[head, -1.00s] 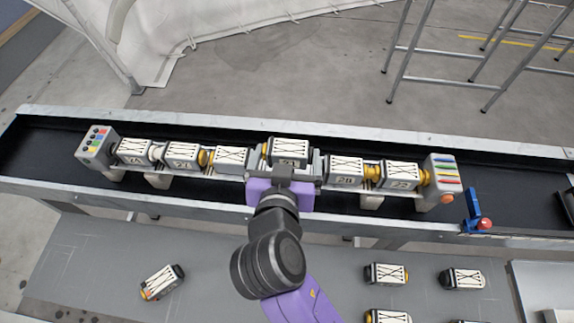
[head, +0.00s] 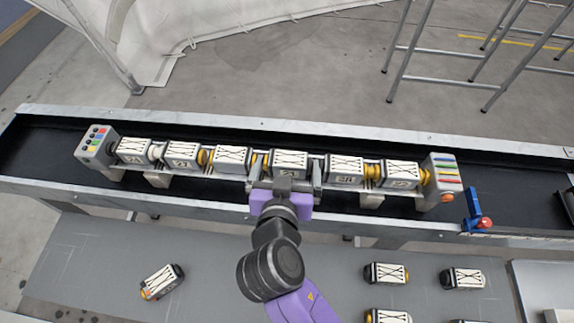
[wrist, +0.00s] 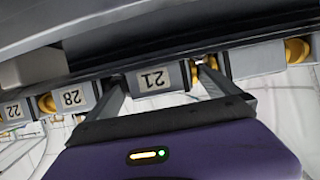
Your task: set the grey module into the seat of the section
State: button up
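The grey module (head: 288,162), with a white top with crossed black lines, sits in the row of the section (head: 222,172), between its neighbours and about level with them. In the wrist view its face (wrist: 155,80) reads 21. My gripper (head: 286,179) is at the module, one finger on each side. The fingers stand apart from its sides, with small gaps, so it looks open. The seat under the module is hidden.
The section lies in a black trough with metal rims (head: 380,221). Modules 28 (wrist: 72,97) and 22 (wrist: 17,110) are to one side. Several loose modules (head: 386,273) lie on the grey table (head: 215,275) in front. A blue clamp-like part with a red knob (head: 478,215) is at right.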

jog(key=shift+r, duration=0.2)
jog(key=b+v, duration=0.1)
jog(key=v, duration=1.1)
jog(key=s+d+f+n+g+y, duration=0.1)
jog(key=s+d+f+n, duration=0.1)
jog(key=s+d+f, duration=0.3)
jog(key=s+d+f+n+y, duration=0.1)
jog(key=s+d+f+y, duration=0.1)
jog(key=d+f, duration=0.4)
jog(key=s+d+r+m+t+h, duration=0.1)
jog(key=s+d+r, duration=0.3)
jog(key=s+d, duration=0.2)
jog(key=s+d+r+m+t+h, duration=0.1)
jog(key=s+d+r, duration=0.3)
jog(key=s, duration=0.3)
jog(key=shift+s+d+r+m+h, duration=0.2)
jog(key=shift+d+r+m+h, duration=0.1)
jog(key=shift+d, duration=0.6)
